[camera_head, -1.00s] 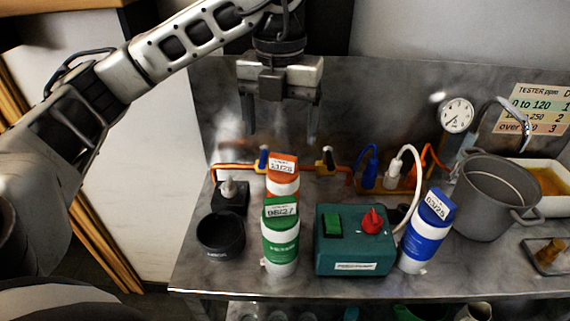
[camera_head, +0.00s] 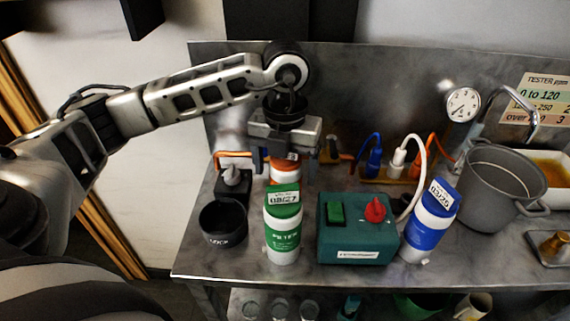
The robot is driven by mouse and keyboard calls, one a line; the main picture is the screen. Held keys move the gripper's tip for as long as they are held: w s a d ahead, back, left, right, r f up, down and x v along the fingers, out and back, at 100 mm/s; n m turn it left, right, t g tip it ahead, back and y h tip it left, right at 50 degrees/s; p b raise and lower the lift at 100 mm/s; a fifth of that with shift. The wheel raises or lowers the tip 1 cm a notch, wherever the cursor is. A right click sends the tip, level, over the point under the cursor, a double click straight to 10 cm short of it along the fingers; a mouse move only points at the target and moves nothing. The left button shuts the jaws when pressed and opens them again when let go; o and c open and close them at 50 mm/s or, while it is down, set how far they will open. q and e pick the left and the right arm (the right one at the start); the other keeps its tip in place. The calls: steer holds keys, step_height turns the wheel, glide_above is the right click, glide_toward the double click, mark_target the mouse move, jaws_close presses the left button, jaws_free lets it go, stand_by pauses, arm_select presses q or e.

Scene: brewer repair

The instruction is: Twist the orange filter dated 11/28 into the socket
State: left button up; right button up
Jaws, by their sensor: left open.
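The orange filter (camera_head: 285,172) has an orange cap and white body. It stands at the back of the steel bench, behind the green filter, and its cap and date are mostly hidden now. My left gripper (camera_head: 287,165) is open, pointing down, with its fingers on either side of the orange filter's top. I cannot tell whether the fingers touch it. I cannot make out for certain which part is the socket. My right gripper is not in view.
The green filter (camera_head: 283,235) stands close in front. A black cup (camera_head: 222,222) and a black block with a grey knob (camera_head: 233,180) are to the left. A teal pump box (camera_head: 355,235), blue filter (camera_head: 430,225) and grey pot (camera_head: 495,195) are to the right.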

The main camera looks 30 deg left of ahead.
arm_select(q)
steer(key=c, duration=1.2)
steer(key=o, duration=0.4)
steer(key=shift+c, duration=1.3)
steer(key=shift+r+p, duration=0.95)
steer(key=shift+r, duration=1.6)
